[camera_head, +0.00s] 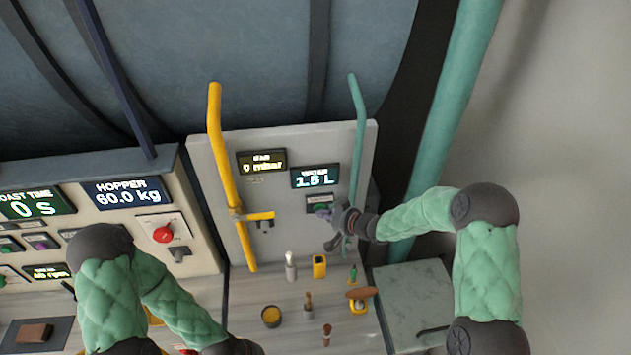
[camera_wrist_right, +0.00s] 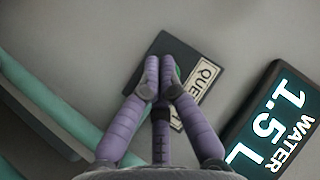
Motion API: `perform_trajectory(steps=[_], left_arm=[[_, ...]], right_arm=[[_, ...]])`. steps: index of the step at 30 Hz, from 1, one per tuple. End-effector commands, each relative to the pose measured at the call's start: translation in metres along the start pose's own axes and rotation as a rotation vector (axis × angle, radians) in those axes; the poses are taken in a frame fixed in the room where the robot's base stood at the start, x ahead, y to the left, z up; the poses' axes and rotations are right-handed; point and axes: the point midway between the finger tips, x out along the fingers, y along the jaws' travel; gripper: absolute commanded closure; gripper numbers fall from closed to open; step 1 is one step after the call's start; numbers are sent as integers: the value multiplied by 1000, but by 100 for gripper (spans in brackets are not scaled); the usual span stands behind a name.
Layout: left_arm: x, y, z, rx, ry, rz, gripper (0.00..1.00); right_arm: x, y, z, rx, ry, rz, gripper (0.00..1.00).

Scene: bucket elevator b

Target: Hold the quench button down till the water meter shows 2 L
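The water meter (camera_head: 315,177) is a dark display on the grey panel and reads about 1.5 L. The right wrist view shows the same meter (camera_wrist_right: 272,125) reading 1.5 L. The quench button plate (camera_wrist_right: 185,85) is dark with a partly covered label. A sliver of green shows beside my fingertips, and they hide most of the button. My right gripper (camera_wrist_right: 158,72) has its fingers together, with tips over the button; whether they press it I cannot tell. In the head view my right gripper (camera_head: 340,226) is at the panel below the meter. My left gripper's fingers are out of view.
A yellow handrail (camera_head: 222,150) and a green handrail (camera_head: 357,130) flank the panel. The left console has a hopper display (camera_head: 127,192) and red knob (camera_head: 163,234).

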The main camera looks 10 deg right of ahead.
Motion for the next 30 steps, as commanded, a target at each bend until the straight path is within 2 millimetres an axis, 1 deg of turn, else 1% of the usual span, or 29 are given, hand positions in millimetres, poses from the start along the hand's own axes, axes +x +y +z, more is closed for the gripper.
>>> perform_trajectory(steps=[22, 30], left_arm=[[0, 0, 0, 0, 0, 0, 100], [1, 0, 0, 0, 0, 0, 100]], right_arm=[[0, 0, -1, 0, 1, 0, 100], [-6, -2, 6, 0, 0, 0, 100]])
